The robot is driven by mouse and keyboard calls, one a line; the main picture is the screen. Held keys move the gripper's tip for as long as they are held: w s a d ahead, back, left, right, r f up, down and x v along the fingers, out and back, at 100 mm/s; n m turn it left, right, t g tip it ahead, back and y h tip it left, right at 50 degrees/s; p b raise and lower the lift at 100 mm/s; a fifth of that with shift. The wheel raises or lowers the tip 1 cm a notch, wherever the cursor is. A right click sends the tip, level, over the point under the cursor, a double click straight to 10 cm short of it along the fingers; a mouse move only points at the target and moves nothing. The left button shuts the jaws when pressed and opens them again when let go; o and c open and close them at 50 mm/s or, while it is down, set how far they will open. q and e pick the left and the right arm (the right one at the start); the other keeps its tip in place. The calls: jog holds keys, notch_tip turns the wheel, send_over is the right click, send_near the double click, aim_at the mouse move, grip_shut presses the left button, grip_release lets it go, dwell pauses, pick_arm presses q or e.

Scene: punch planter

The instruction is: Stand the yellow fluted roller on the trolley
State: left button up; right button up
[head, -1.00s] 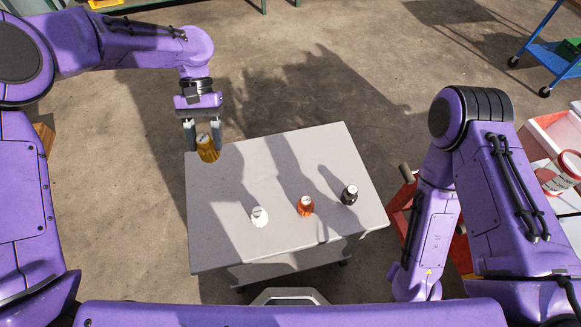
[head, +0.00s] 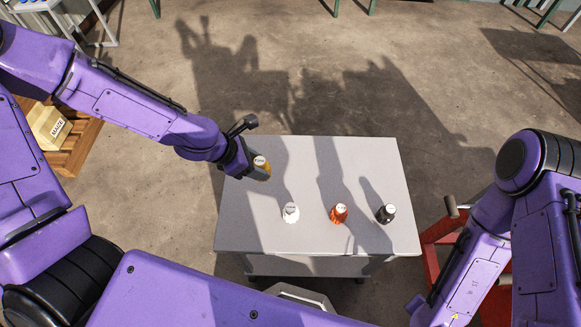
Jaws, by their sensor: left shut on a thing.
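The yellow fluted roller (head: 262,171) is held in my left gripper (head: 257,168), with its pale labelled top showing. It is over the far left part of the grey trolley (head: 235,225) top, roughly upright with a slight tilt. Whether its base touches the surface I cannot tell. The gripper fingers are shut around it and partly hide its left side.
A white roller (head: 291,212), an orange roller (head: 339,213) and a black roller (head: 386,213) stand in a row across the trolley. The back right of its top is clear. A wooden crate (head: 75,150) is at the left; a red frame (head: 437,236) stands at the right.

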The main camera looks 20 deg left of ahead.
pick_arm(q)
jog(key=w+a+f, duration=0.2)
jog(key=w+f, duration=0.1)
jog(key=w, duration=0.1)
jog(key=w+a+f, duration=0.3)
jog(key=w+f, duration=0.1)
jog(key=w+a+f, duration=0.2)
jog(key=w+f, duration=0.1)
jog(key=w, duration=0.1)
jog(key=shift+a+f, duration=0.2)
jog(key=shift+a, duration=0.05)
jog(key=shift+f, duration=1.35)
jog(key=shift+d+f, duration=0.1)
jog(key=shift+f, duration=0.05)
jog(key=o, duration=1.1)
jog(key=shift+o, duration=0.2)
jog(key=shift+r, duration=0.2)
jog(key=p+v, duration=0.1)
jog(key=v, duration=1.1)
